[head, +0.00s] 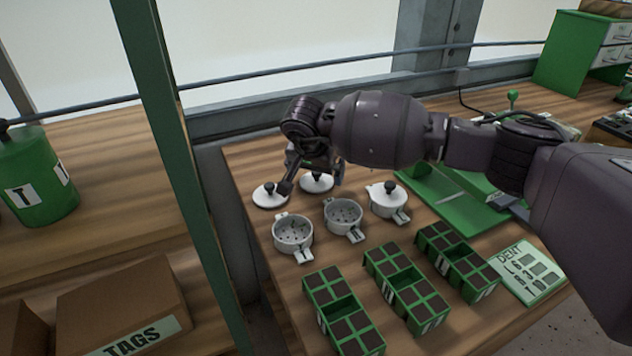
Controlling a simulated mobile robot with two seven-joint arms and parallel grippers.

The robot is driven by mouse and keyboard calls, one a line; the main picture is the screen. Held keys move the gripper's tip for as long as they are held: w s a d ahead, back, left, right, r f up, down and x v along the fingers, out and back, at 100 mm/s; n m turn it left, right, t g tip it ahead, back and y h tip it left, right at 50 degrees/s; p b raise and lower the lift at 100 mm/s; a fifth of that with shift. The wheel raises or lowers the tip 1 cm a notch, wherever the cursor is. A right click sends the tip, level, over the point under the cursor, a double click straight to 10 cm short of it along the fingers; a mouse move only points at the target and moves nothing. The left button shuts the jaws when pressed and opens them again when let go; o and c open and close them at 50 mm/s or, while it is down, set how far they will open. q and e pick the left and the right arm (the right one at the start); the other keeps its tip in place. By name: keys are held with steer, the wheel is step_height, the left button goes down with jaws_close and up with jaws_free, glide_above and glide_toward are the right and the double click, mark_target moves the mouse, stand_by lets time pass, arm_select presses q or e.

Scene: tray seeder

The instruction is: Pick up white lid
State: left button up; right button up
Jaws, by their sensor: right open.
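Two round white lids with dark knobs lie on the wooden table: a left lid (268,201) and a middle lid (317,186). A third white lid (379,194) with a dark knob sits on the right-hand white pot (390,211). My right gripper (311,183) is open, pointing down over the middle lid, with one finger on each side of its knob. The left finger is close to the left lid's knob. I cannot tell whether the fingers touch either lid. My left gripper is out of view.
Two open white pots (292,247) (343,231) with speckled contents stand in front of the lids. Green seed trays (341,346) fill the table front. A card (528,272) lies right. A green post (180,150) rises left of the table.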

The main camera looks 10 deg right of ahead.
steer(key=shift+w+d+f, duration=0.1)
steer(key=shift+w+f, duration=0.1)
steer(key=shift+f, duration=0.4)
steer(key=shift+r, duration=0.15)
steer(key=shift+c, duration=0.3)
steer(key=c, duration=0.7)
